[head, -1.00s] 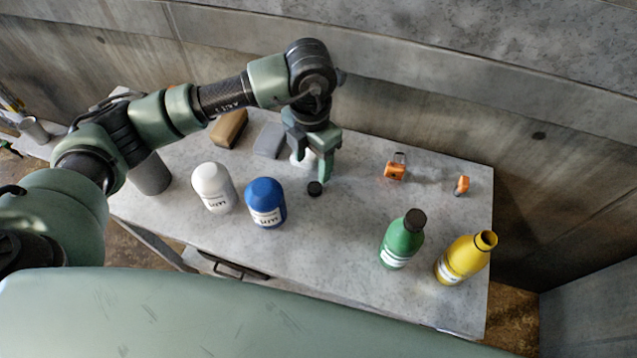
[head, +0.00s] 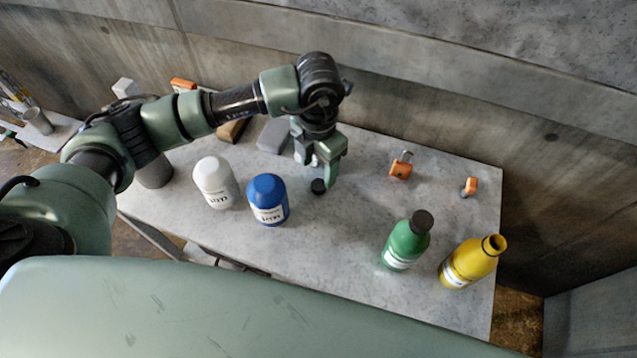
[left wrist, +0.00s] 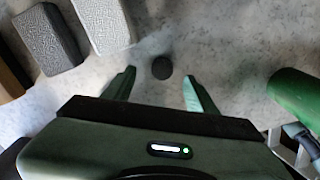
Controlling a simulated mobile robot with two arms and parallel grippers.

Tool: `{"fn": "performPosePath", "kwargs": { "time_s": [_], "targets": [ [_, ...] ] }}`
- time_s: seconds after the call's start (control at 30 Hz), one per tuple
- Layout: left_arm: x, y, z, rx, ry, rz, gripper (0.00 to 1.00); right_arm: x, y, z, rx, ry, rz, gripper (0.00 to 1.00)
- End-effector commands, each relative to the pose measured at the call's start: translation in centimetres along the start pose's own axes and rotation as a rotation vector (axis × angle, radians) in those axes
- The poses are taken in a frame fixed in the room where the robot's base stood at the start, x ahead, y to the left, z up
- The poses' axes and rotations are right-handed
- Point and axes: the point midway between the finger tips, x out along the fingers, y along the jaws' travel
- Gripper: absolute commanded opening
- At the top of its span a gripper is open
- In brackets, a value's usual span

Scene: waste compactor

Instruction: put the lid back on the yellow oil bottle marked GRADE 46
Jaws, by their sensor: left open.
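The yellow bottle (head: 466,266) stands near the right front corner of the table, its dark-rimmed mouth (head: 494,244) open. A small round black lid (head: 318,186) lies on the tabletop well to the left of it. My left gripper (head: 319,174) points down at the lid and is open. In the left wrist view the lid (left wrist: 162,68) sits in the gap between the fingertips (left wrist: 159,76), clear of both fingers and slightly nearer the left one. The yellow bottle is not in the left wrist view. My right gripper is not in view.
A green bottle (head: 402,246) with a dark cap stands left of the yellow one. White (head: 214,184) and blue (head: 267,201) bottles stand left of the lid. Orange padlocks (head: 401,168) (head: 470,187) lie at the back. A grey block (head: 272,136) lies behind the gripper.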

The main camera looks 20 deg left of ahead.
Motion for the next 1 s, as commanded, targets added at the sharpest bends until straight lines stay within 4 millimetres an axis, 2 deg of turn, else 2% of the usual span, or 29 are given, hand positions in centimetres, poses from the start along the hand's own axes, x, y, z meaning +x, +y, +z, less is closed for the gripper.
{"fn": "performPosePath", "kwargs": {
  "time_s": [0.17,0.33,0.5,0.87,0.9,1.0],
  "targets": [
    [0.5,-0.1,-0.1,0.0,0.003,-0.002,0.57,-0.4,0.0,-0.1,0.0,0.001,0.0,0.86],
    [2.9,-0.5,-0.6,0.001,0.005,-0.002,0.57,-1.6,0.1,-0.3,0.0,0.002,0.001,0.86],
    [4.9,-0.5,-0.5,0.0,0.001,-0.002,0.57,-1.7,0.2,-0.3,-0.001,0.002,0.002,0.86],
    [5.2,-0.4,-0.4,0.001,0.0,-0.001,0.57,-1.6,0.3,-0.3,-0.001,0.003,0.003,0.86],
    [5.2,-0.4,-0.4,0.001,0.0,-0.001,0.52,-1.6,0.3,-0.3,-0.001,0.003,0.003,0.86],
    [5.2,-0.4,-0.4,0.001,0.0,-0.001,0.24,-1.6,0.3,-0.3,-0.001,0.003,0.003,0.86]
  ]
}}
